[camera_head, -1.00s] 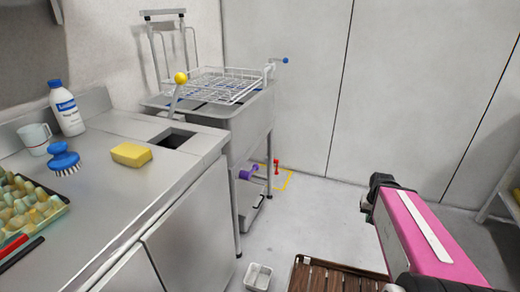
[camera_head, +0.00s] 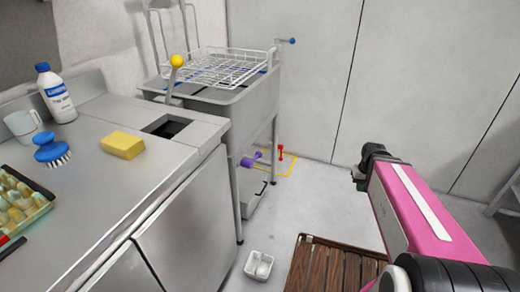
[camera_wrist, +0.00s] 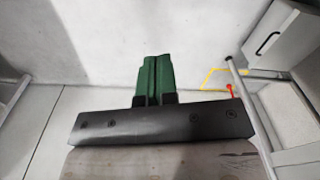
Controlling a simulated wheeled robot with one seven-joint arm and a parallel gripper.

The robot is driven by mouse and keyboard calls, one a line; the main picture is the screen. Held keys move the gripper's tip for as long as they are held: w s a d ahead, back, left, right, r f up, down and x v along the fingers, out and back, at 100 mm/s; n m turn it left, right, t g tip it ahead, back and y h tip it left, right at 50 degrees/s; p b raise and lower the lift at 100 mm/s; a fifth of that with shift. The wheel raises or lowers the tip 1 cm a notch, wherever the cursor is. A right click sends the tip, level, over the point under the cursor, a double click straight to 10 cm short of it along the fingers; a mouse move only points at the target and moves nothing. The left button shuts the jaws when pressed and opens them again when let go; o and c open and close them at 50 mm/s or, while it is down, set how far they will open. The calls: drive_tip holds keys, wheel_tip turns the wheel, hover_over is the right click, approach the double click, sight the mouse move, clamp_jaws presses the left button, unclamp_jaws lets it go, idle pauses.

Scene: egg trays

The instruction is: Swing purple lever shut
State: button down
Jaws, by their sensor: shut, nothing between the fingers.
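The purple lever (camera_head: 251,159) is on the lower side of the steel sink unit, below the basin, and sticks out to the right. It is small here, and I cannot tell its exact angle. My gripper (camera_wrist: 153,60) has two green fingers, pressed together with nothing between them. In the wrist view they point toward the pale floor and wall. In the head view only my pink arm shows at the right, well apart from the lever, and its fingers are hidden. I cannot make out the purple lever in the wrist view.
A red valve handle (camera_head: 280,152) stands by yellow floor marking behind the lever; it also shows in the wrist view (camera_wrist: 230,91). A brown slatted mat (camera_head: 330,265) and a white container (camera_head: 259,264) are on the floor. The steel counter (camera_head: 100,200) fills the left.

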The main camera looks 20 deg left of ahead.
drive_tip(key=w+a+r+n, duration=0.3)
drive_tip(key=w+a, duration=0.2)
drive_tip(key=a, duration=0.4)
wheel_tip(320, 180, up, 13)
drive_tip(key=n+y, duration=0.2)
drive_tip(key=n, duration=1)
hover_over(260, 153)
drive_tip(key=d, duration=0.2)
drive_tip(key=shift+s+d+r, duration=0.1)
drive_tip(key=shift+s+d, duration=0.1)
drive_tip(key=shift+d, duration=0.05)
drive_tip(key=a+f, duration=0.1)
drive_tip(key=f, duration=0.8)
drive_tip(key=a+f, duration=0.1)
drive_tip(key=f, duration=0.4)
drive_tip(key=shift+w+a, duration=0.3)
